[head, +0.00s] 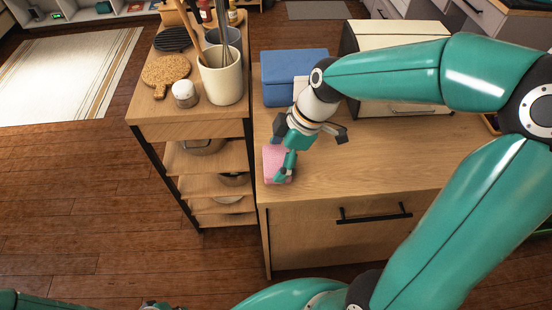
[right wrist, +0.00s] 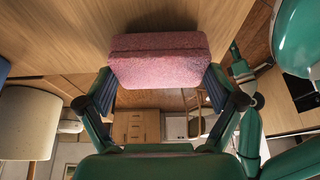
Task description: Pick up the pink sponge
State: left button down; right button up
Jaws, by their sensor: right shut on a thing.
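The pink sponge (head: 273,163) is at the left end of the wooden counter, close to its front left corner. My right gripper (head: 286,166) reaches down over it from the right and is shut on it. In the right wrist view, the sponge (right wrist: 160,60) spans the gap between the two fingertips of the gripper (right wrist: 160,88), with a finger at each end. I cannot tell whether the sponge touches the counter or is slightly above it. My left gripper is not in view.
A blue box (head: 291,68) and a cream bread box (head: 395,38) stand at the back of the counter (head: 370,165). Left of it, a shelf cart (head: 190,130) carries a white utensil crock (head: 221,77), a shaker (head: 184,94) and a cork board (head: 165,72). The counter's front middle is clear.

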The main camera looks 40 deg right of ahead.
aim_at(279, 160)
notch_tip(279, 160, up, 19)
jog(key=p, duration=0.1)
